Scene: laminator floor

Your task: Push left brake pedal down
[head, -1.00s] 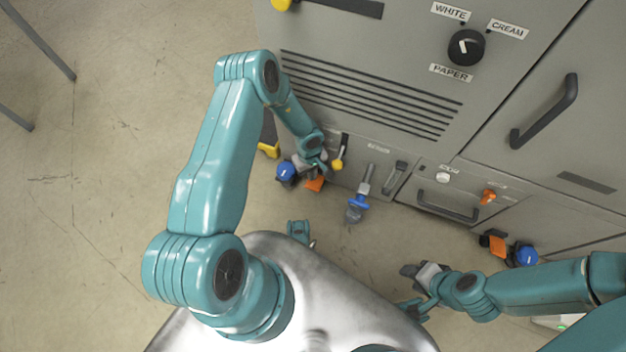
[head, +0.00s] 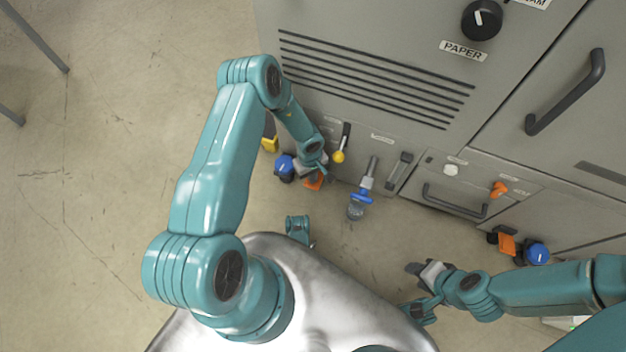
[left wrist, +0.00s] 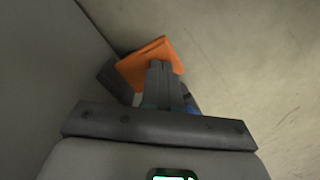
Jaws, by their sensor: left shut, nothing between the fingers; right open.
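The left brake pedal is an orange plate (head: 313,183) low at the machine's front, beside a blue-topped caster (head: 285,166). It also shows in the left wrist view (left wrist: 146,65). My left gripper (head: 320,174) is down at this pedal and partly covers it in the head view. In the left wrist view its shut, empty fingers (left wrist: 163,68) overlap the orange plate. I cannot tell whether they touch it. My right gripper (head: 412,268) is open and empty above the floor, left of the right orange pedal (head: 506,243).
Close to my left gripper are a yellow-knobbed lever (head: 338,157) and a blue-collared vertical fitting (head: 361,198). A drawer handle (head: 454,201) and an orange knob (head: 498,189) lie further right. The grey machine (head: 385,45) blocks the far side.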

